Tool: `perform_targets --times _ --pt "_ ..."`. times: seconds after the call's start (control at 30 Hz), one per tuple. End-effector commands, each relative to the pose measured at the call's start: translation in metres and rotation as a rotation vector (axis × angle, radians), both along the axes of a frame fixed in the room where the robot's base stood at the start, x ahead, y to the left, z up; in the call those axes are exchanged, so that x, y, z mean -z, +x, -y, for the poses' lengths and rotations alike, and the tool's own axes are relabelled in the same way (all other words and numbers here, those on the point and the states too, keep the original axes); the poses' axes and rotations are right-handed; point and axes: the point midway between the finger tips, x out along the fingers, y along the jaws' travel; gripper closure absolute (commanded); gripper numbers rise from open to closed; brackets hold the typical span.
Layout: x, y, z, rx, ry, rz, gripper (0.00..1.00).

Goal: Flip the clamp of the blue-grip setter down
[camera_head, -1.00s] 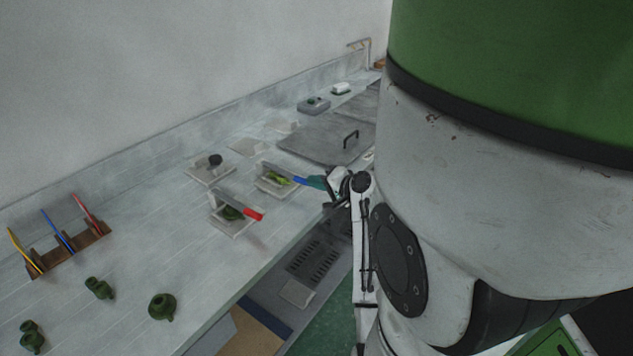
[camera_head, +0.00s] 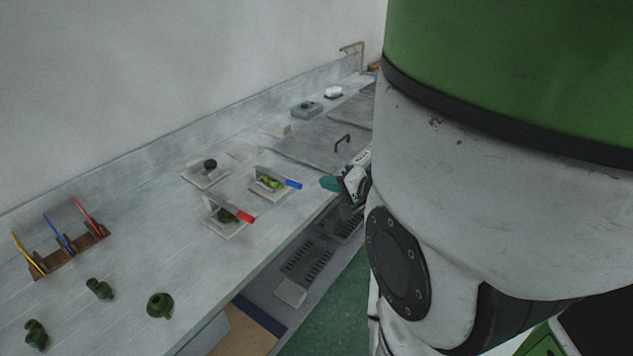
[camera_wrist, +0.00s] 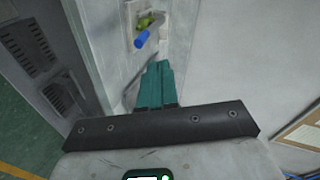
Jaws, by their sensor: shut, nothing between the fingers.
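The blue-grip setter (camera_head: 258,190) stands on the counter with a light base plate and a yellow-green piece (camera_head: 270,182) in it. Its clamp arm reaches over that piece and slopes low toward the counter's front, ending in the blue grip (camera_head: 293,184). The wrist view shows the blue grip (camera_wrist: 141,39) and the yellow-green piece (camera_wrist: 146,21) beyond my fingertips. My gripper (camera_head: 326,183) is shut and empty, with teal fingers, to the right of the blue grip and apart from it. Its fingers also show in the wrist view (camera_wrist: 160,66).
A red-grip setter (camera_head: 243,216) stands to the front left, and a plate with a black knob (camera_head: 209,164) behind it. A rack (camera_head: 70,255) with coloured tools and dark green pieces (camera_head: 160,305) are at left. A grey lid with a handle (camera_head: 341,141) lies behind.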

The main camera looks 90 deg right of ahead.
Motion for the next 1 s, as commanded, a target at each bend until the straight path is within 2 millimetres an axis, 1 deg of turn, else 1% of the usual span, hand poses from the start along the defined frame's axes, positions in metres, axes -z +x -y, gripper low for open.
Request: perform_targets --times 0.1,0.2,1.0 --pt "-0.0028 -0.0083 -0.0076 0.001 -0.001 0.001 1.0" --pt "-0.0044 -0.0112 -0.0108 0.0 -0.002 0.0 1.0" --pt "-0.0048 -0.0118 -0.0115 0.0 -0.002 0.0 1.0"
